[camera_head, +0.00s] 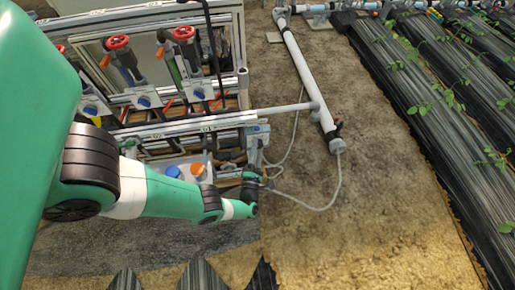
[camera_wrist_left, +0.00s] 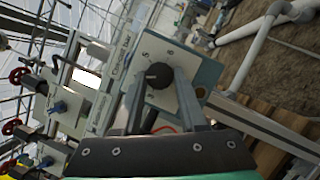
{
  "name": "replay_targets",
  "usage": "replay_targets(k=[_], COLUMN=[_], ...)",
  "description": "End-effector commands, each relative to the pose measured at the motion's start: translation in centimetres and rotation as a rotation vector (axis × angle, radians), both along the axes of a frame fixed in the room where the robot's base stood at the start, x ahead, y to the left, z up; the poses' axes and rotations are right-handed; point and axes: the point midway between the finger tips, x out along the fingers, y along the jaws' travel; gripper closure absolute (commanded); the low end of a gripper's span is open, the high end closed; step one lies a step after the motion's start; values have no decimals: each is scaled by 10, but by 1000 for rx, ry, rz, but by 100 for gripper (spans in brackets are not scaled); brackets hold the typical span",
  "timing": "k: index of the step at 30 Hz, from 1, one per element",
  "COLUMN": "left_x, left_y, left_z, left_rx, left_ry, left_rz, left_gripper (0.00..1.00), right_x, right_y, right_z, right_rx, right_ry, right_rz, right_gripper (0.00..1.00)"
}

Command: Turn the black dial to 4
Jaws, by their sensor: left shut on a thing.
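The black dial (camera_wrist_left: 158,75) sits on a light plate (camera_wrist_left: 163,51) on a grey-blue box, seen in the left wrist view. Small marks are printed around the dial, too small to read surely. I cannot tell which number it points at. My left gripper reaches the frame's right end in the head view (camera_head: 253,180). In the left wrist view its two fingers stand on either side of the dial, shut on it. In the head view the gripper hides the dial. My right gripper is in neither view.
The metal skid frame (camera_head: 190,127) carries red handwheels (camera_head: 118,42) and blue and orange caps (camera_head: 198,169) beside my left arm. A white pipe (camera_head: 305,75) and a thin hose (camera_head: 337,185) lie to the right. Bare soil (camera_head: 370,220) is open at the front right.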

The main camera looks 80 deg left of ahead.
Motion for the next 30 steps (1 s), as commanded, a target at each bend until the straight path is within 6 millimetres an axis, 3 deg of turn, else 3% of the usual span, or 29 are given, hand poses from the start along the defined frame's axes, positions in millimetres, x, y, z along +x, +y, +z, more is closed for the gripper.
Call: replay_targets(k=[15,16,20,30], left_x=[-1,-1,0,-2], left_y=[-1,-1,-1,-2], left_z=[-2,-2,-1,-1], left_rx=[-5,-5,-3,-1], left_ry=[-11,-11,-12,-13], left_rz=[-5,-5,-4,-2], left_gripper=[100,53,30,29], right_x=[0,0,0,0], right_y=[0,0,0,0], right_z=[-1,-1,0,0], right_rx=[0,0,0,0], right_ry=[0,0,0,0], right_rz=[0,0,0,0], right_gripper=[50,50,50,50])
